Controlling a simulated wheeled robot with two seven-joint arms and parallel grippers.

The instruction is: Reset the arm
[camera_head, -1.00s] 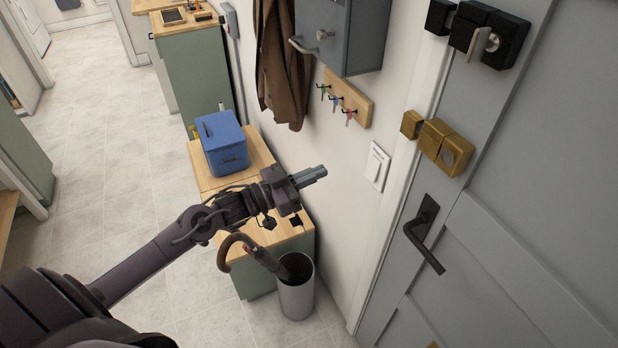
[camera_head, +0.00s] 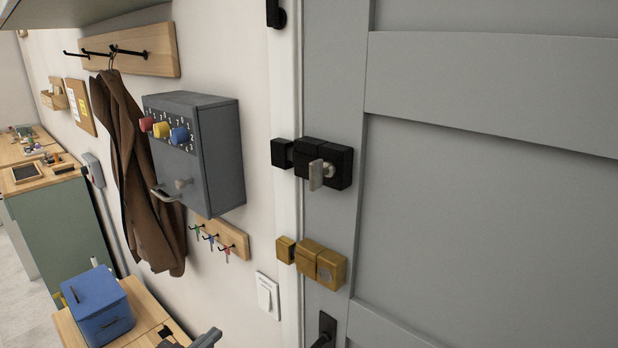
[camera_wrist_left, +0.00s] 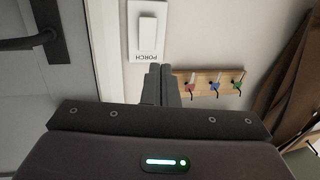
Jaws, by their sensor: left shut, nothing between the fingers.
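My left gripper (camera_head: 207,338) shows only in part at the bottom edge of the head view, in front of the wooden cabinet top. In the left wrist view its two fingers (camera_wrist_left: 160,84) are together, shut and empty, pointing towards the wall just below a white switch marked PORCH (camera_wrist_left: 150,34). The gripper appears apart from the wall. Most of the left arm is below the head view. My right gripper is not in either view.
A grey door (camera_head: 480,230) with black and brass locks fills the right side. A grey wall box (camera_head: 222,150), brown coat (camera_head: 135,170), and key rack (camera_head: 232,238) are on the wall. A blue box (camera_head: 98,305) stands on a wooden top (camera_head: 142,300).

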